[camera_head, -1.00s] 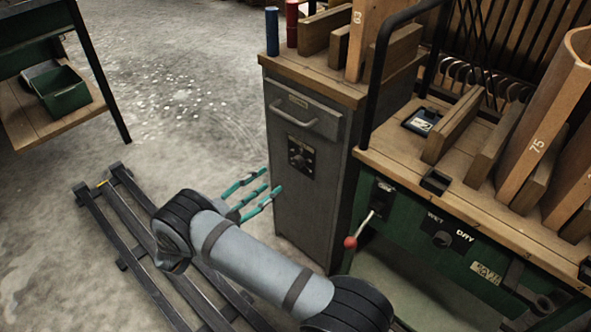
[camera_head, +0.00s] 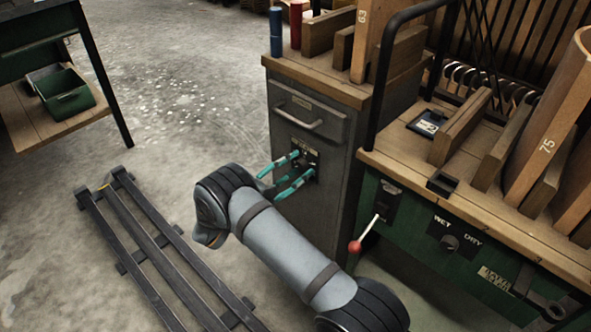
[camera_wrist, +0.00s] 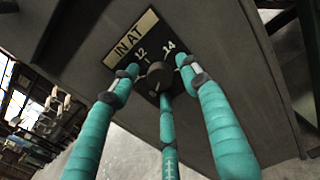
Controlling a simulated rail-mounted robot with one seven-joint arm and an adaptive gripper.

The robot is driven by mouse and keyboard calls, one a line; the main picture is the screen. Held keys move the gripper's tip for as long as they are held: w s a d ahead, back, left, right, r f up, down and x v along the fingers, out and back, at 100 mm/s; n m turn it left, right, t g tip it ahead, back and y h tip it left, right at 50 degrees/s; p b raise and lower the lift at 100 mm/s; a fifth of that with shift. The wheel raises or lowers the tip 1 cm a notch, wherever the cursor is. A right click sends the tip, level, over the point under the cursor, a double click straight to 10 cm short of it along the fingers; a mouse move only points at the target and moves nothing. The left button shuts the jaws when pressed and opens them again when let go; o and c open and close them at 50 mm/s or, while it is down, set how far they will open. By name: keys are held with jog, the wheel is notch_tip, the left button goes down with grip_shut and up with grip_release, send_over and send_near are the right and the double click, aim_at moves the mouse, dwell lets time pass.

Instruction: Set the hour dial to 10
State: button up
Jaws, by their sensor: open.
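The hour dial (camera_wrist: 157,76) is a dark round knob on a black plate on the front of a grey cabinet. In the wrist view the numbers 12 and 14 show at its upper edge, below an "IN AT" label (camera_wrist: 130,38). The lower numbers are partly hidden, and I cannot tell where the pointer stands. My gripper (camera_head: 302,165) has teal fingers, open, with their tips at the dial plate. In the wrist view the fingers (camera_wrist: 158,70) are spread left, right and below the knob. I cannot tell whether they touch it.
The grey cabinet (camera_head: 330,215) has a drawer handle (camera_head: 300,115) above the dial. To its right are a red-knobbed lever (camera_head: 355,247) and a WET/DRY switch (camera_head: 450,241) on a green panel. A floor rail (camera_head: 155,240) runs at the left. Open floor lies left of the cabinet.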

jog(key=shift+c, duration=0.8)
jog(key=c, duration=1)
jog(key=shift+m, duration=0.3)
jog(key=m, duration=1.1)
jog(key=o, duration=1.2)
jog(key=shift+c, duration=0.2)
